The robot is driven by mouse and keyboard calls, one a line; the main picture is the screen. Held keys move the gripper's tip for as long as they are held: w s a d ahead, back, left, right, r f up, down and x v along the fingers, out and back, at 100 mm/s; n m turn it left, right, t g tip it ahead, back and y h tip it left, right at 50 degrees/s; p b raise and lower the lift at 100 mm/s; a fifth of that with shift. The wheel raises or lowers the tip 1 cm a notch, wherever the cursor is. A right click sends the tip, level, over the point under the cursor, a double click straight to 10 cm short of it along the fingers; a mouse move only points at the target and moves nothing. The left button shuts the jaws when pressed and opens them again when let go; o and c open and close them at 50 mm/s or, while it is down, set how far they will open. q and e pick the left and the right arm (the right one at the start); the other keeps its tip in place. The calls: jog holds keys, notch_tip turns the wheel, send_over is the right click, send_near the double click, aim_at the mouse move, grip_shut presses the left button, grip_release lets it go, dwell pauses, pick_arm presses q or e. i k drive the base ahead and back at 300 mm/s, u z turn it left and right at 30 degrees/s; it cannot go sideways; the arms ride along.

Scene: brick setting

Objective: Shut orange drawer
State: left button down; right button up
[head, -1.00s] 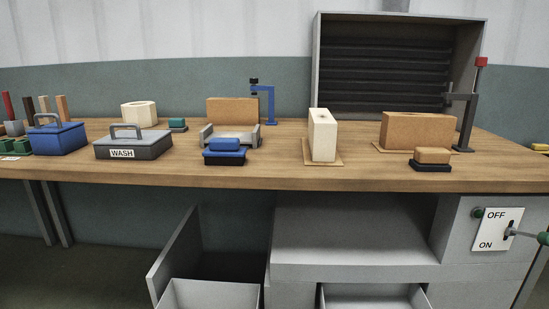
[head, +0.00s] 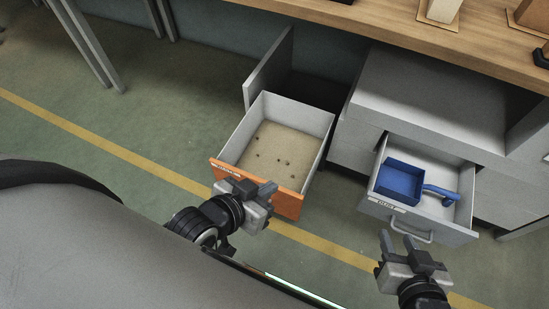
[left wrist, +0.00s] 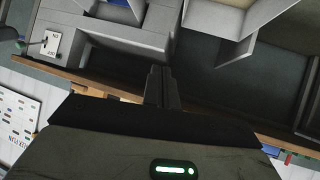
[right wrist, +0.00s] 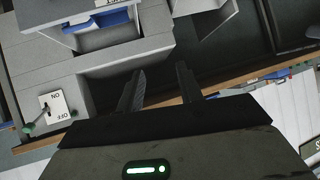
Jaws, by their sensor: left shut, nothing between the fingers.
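The orange-fronted drawer (head: 288,203) stands pulled out below the bench in the head view. Its grey box has a sandy bottom with several small dark bits on it. The inside of this drawer (left wrist: 216,18) shows at the top of the left wrist view, its front out of frame. My left gripper (head: 266,189) is shut and empty. It overlaps the orange front in the head view; I cannot tell whether they touch. My right gripper (head: 398,243) is open and empty, below the grey drawer's handle. Its fingers are apart in the right wrist view (right wrist: 160,78).
A grey drawer (head: 455,236) on the right is also out, holding a blue dustpan-like tray (head: 400,180) and a blue-handled tool (head: 440,191). A grey cabinet panel (head: 270,68) stands left of the orange drawer. The wooden bench (head: 390,25) is above.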

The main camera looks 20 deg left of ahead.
aim_at(283, 141)
jog(key=z, duration=0.65)
jog(key=k, duration=0.65)
jog(key=u, duration=1.4)
jog(key=i, duration=0.65)
jog(key=z, duration=0.7)
